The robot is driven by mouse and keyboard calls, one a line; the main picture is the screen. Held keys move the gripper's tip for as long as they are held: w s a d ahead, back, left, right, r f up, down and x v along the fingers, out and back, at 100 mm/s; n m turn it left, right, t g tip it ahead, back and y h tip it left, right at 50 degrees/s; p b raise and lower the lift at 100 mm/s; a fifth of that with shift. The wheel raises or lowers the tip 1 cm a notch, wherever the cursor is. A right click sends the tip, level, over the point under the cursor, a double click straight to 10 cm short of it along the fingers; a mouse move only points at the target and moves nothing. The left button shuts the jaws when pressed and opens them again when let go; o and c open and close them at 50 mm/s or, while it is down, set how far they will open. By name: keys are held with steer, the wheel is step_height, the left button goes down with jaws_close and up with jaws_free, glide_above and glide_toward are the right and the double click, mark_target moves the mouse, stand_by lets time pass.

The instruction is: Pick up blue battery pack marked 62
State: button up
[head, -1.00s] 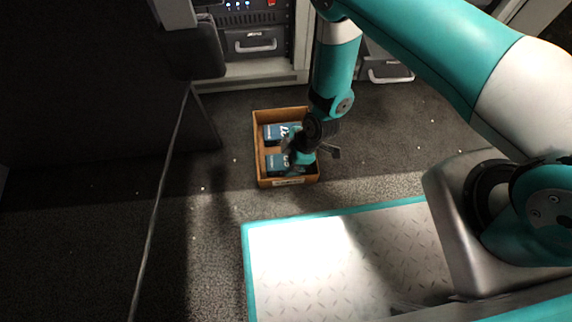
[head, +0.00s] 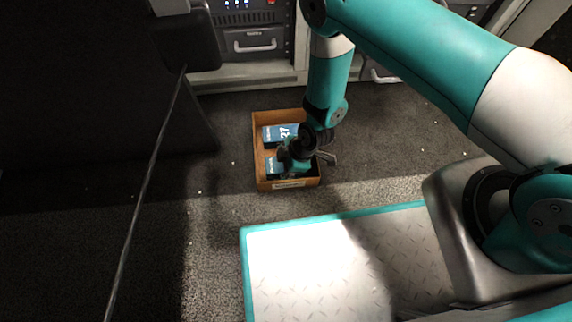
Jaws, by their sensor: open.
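A brown open box (head: 260,178) stands on the dark carpet and holds two blue battery packs. The far pack (head: 273,138) shows the number 27. The near pack (head: 271,165) lies partly under my gripper, and its number is hidden. My gripper (head: 292,170) is open, over the near part of the box at the near pack. Whether its fingers touch the pack cannot be told.
A rack with drawers (head: 255,40) stands behind the box. A black panel or seat fills the left, with a cable (head: 148,175) hanging before it. My own base plate lies in front of the box. Carpet on both sides of the box is clear.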

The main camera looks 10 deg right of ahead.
steer(key=c, duration=1.5)
